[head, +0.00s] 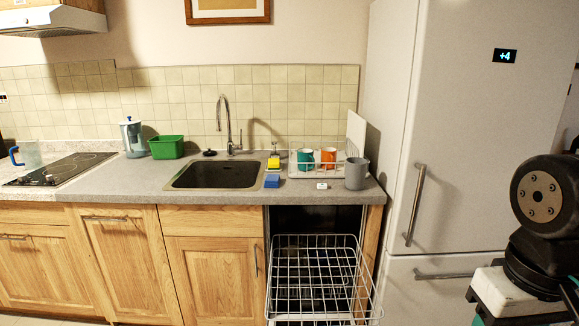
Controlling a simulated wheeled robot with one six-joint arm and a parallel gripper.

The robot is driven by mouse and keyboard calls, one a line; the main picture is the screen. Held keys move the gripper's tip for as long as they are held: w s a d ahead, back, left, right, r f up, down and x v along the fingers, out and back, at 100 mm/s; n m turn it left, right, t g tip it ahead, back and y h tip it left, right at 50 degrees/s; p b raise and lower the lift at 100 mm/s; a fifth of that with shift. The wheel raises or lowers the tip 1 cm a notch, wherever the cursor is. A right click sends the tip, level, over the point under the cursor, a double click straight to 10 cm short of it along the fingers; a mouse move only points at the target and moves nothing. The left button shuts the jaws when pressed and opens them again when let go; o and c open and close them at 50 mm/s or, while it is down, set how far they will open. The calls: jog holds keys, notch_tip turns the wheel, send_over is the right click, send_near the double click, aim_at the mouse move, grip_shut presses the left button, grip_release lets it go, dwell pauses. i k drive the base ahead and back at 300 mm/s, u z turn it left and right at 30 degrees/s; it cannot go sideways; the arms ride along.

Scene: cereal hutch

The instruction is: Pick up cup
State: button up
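The rack's wires partly cover both. My gripper is out of view. Only part of my arm shows at the right edge, apart from the counter and in front of the fridge.
A wire dishwasher rack (318,270) is pulled out below the counter. A sink (215,175), blue sponge (272,181), yellow sponge (273,163) and small white item (322,186) lie left of the grey cup. The tall fridge (465,130) stands close on its right.

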aim_at(356, 168)
jog(key=z, duration=1.6)
jog(key=i, duration=2.55)
jog(key=u, duration=3.85)
